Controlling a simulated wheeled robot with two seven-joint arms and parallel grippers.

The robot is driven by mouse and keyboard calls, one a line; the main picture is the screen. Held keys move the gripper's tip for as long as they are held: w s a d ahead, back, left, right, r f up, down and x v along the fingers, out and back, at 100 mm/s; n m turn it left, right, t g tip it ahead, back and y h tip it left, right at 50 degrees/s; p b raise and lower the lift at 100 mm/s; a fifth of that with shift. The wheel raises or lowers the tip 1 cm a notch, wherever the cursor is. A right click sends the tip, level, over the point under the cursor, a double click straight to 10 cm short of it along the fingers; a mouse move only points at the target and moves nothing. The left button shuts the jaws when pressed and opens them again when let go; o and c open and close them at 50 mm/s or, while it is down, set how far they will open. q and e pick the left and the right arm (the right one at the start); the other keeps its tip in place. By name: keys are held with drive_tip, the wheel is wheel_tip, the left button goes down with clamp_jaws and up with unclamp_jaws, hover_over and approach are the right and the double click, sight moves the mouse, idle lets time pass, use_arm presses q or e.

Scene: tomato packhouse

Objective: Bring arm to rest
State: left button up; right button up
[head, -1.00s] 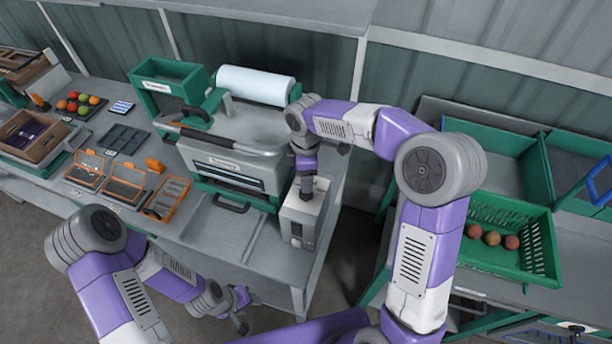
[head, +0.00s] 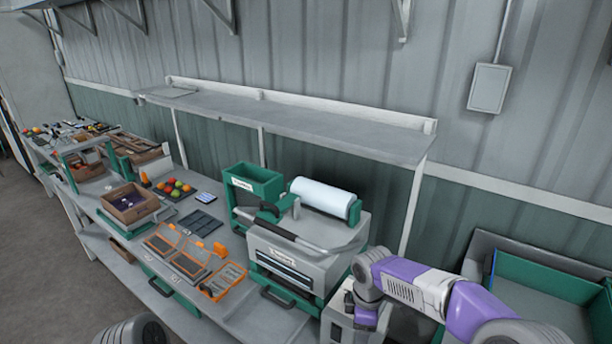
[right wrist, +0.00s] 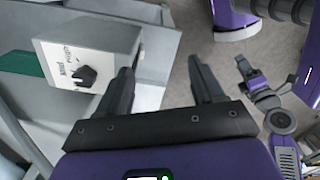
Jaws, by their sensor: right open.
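My right gripper (right wrist: 163,88) is open in the right wrist view, with nothing between its two dark fingers. Its left finger is close to a pale control box (right wrist: 95,55) with a black knob (right wrist: 85,76); I cannot tell whether they touch. In the head view my right arm (head: 430,290) comes in at the lower right, and its gripper is hidden or below the frame, beside the wrapping machine (head: 300,255). My left gripper (right wrist: 250,75) shows small at the right of the right wrist view; its jaw state is unclear.
Orange frames (head: 165,236) and a wooden crate (head: 128,205) lie along the bench to the left. A shelf (head: 300,128) runs above. Green crates (head: 545,278) stand at right.

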drive_tip(key=s+a+f+m+y+b, duration=0.2)
drive_tip(key=s+f+m, duration=0.2)
drive_tip(key=f, duration=0.7)
drive_tip(key=s+a+f+m+y+b, duration=0.2)
drive_tip(key=s+a+f+m+b, duration=0.15)
drive_tip(key=f, duration=0.85)
use_arm(q)
wheel_tip(320, 180, down, 9)
drive_tip(key=b, duration=0.3)
drive_tip(key=shift+w, duration=0.15)
use_arm(e)
drive_tip(key=s+d+f+m, duration=0.1)
drive_tip(key=s+f+m, duration=1)
drive_tip(key=s+f, duration=0.2)
drive_tip(key=shift+s+d+f+t, duration=0.3)
drive_tip(key=shift+d+f, duration=0.05)
drive_tip(key=shift+f, duration=0.2)
